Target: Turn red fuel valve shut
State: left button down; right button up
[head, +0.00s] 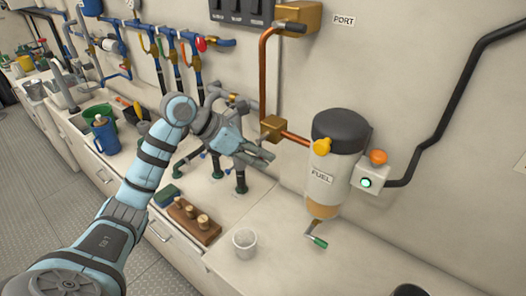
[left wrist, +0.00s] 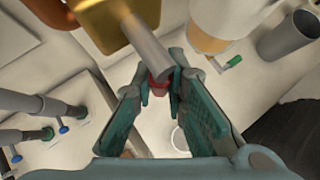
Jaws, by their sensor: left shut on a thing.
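In the left wrist view a red piece (left wrist: 158,88), apparently the red valve's grip, sits at the end of a grey bar (left wrist: 148,45) coming from a brass body (left wrist: 100,22). My left gripper (left wrist: 160,86) is closed around the red piece with its fingertips. In the head view my left gripper (head: 268,153) is beside the brass fitting (head: 272,127) on the copper fuel pipe; the red piece is hidden there. The FUEL filter canister (head: 335,165) hangs to the right. My right gripper is not in view.
A green-handled drain lever (head: 317,241) is below the canister. A grey cup (head: 244,241) and a wooden block (head: 190,222) with brass plugs stand on the counter. Green-based pipes (head: 241,180) rise behind my arm. The counter right of the cup is mostly clear.

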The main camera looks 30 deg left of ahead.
pick_arm(q)
jog(key=shift+a+y, duration=0.15)
jog(key=shift+y, duration=0.25)
jog(key=c, duration=1.6)
grip_release()
jog(key=v, duration=1.2)
